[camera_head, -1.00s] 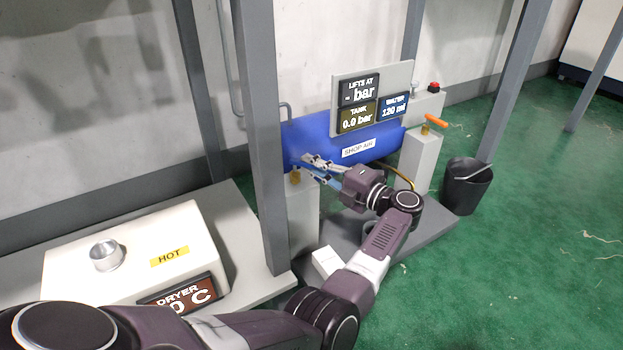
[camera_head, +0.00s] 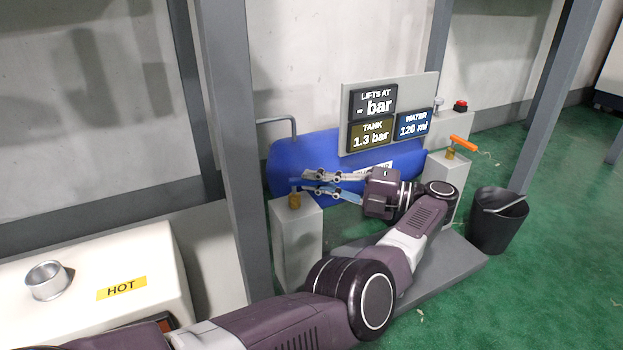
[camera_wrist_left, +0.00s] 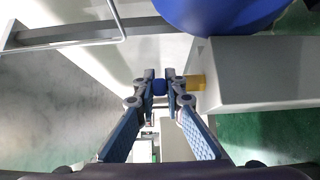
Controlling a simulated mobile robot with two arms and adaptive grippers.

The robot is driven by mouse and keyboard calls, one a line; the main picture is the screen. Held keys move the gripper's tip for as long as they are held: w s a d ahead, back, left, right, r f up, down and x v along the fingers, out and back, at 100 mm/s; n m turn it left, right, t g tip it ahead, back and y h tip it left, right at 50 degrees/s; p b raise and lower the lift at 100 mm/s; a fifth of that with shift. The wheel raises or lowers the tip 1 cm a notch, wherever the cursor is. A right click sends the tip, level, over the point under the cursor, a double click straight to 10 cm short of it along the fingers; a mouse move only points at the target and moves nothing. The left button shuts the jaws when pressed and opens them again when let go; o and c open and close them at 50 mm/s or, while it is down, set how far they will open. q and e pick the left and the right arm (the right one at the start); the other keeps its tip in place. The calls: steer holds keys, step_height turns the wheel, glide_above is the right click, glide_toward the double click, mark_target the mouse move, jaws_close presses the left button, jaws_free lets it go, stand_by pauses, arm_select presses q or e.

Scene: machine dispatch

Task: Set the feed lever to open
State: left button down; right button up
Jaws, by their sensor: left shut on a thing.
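A blue-ended lever (camera_wrist_left: 160,87) shows in the left wrist view, beside the brass valve stem (camera_wrist_left: 196,82). The same brass stem (camera_head: 295,200) stands on top of the left grey post (camera_head: 297,240) in the head view. My left gripper (camera_head: 305,181) reaches in from the right, just above that stem. In the left wrist view its fingers (camera_wrist_left: 161,80) are shut on the blue lever end. In the head view the fingers hide most of the lever, so its angle is hard to tell. No label marks it as the feed lever. My right gripper is out of view.
A blue tank (camera_head: 285,165) lies behind the posts. A display panel (camera_head: 400,84) above it reads TANK 1.3 bar. An orange lever (camera_head: 463,143) sits on the right post (camera_head: 447,180). A black bin (camera_head: 497,228) and a hot dryer (camera_head: 90,265) stand to either side.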

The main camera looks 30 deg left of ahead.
arm_select(q)
steer(key=shift+f, duration=0.1)
stand_by(0.3)
steer(key=c, duration=2)
jaws_free()
